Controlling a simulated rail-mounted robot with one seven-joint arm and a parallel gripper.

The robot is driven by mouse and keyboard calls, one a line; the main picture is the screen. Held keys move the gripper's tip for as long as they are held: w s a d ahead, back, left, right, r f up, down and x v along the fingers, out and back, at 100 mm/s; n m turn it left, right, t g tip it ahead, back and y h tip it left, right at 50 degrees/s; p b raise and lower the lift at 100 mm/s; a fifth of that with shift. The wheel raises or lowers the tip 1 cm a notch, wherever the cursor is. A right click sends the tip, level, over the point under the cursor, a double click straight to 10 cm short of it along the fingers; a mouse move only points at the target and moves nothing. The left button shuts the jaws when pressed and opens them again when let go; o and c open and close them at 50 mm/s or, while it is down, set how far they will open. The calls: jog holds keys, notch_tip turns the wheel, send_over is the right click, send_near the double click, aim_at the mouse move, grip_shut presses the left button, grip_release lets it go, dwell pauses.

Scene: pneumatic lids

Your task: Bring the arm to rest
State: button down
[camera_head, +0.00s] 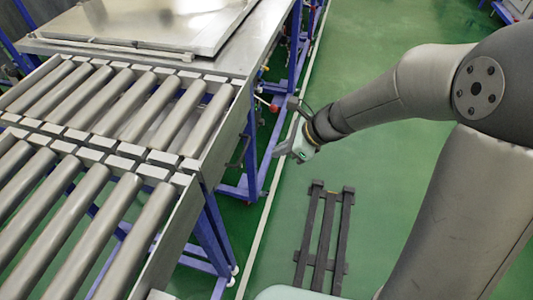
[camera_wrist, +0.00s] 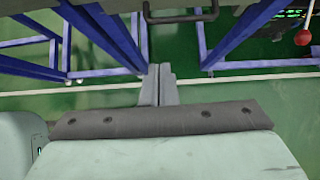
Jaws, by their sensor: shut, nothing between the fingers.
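My gripper (camera_head: 281,152) is at the end of my dark grey arm, in the middle of the head view, just right of the roller conveyor's side. In the wrist view my gripper (camera_wrist: 159,72) shows its two fingers pressed together with nothing between them. It hangs in free air over the green floor, beside the blue frame legs. The fingertips look apart from the conveyor, though the exact gap is hard to tell.
The roller conveyor (camera_head: 225,118) fills the left, with a metal plate (camera_head: 150,22) on the table behind it. Blue legs (camera_wrist: 117,35) and a red knob (camera_wrist: 303,37) are close by. A dark rack (camera_head: 325,238) lies on the floor. Green floor (camera_head: 380,60) is open behind my arm.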

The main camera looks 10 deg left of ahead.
jog(key=shift+v, duration=1)
jog(key=s+d+r+n+h+p, duration=0.1)
jog(key=s+d+n+h, duration=0.3)
jog(key=s+d+n, duration=0.4)
jog(key=s+d+r+n+h, duration=0.4)
jog(key=s+d+n, duration=0.4)
jog(key=d+n, duration=0.2)
jog(key=shift+s+d+n+p, duration=0.3)
jog(key=shift+s+d+p, duration=0.1)
jog(key=shift+d, duration=0.85)
